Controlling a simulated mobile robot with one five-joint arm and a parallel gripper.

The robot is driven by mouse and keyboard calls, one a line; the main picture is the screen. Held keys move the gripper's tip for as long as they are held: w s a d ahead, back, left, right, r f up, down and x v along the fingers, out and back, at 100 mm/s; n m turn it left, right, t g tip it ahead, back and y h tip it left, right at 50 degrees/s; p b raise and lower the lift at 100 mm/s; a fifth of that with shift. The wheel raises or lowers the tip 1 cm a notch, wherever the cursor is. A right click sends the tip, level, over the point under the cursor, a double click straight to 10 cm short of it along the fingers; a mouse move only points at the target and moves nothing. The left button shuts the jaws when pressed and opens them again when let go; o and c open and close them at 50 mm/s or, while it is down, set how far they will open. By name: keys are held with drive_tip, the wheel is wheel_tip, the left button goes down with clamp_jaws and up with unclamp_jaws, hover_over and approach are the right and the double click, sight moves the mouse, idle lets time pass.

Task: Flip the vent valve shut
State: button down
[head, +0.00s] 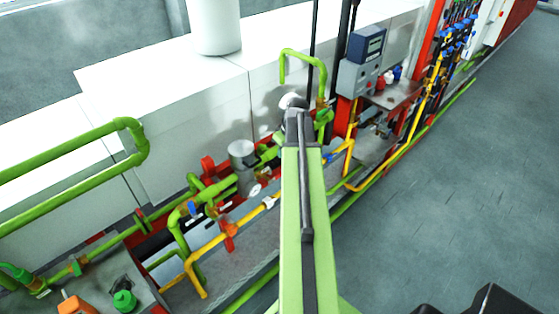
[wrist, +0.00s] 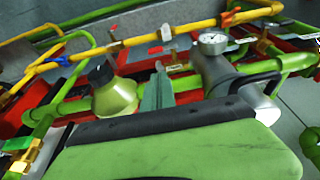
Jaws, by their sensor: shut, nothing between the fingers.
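I cannot tell for certain which fitting is the vent valve. In the head view my arm hides the gripper, and a blue lever (head: 193,208) shows on the pipework at the left.
Green pipes (head: 120,135) and a yellow pipe (head: 215,240) run closely along the low white wall (head: 200,110). A grey instrument box (head: 362,75) stands at the back right. The grey floor (head: 450,180) at the right is clear.

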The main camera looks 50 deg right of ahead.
sight(275, 179)
drive_tip(key=s+b+x, duration=0.1)
drive_tip(key=b+x, duration=1)
drive_tip(key=x, duration=0.1)
drive_tip(key=shift+f, duration=0.4)
drive_tip(key=shift+s, duration=0.1)
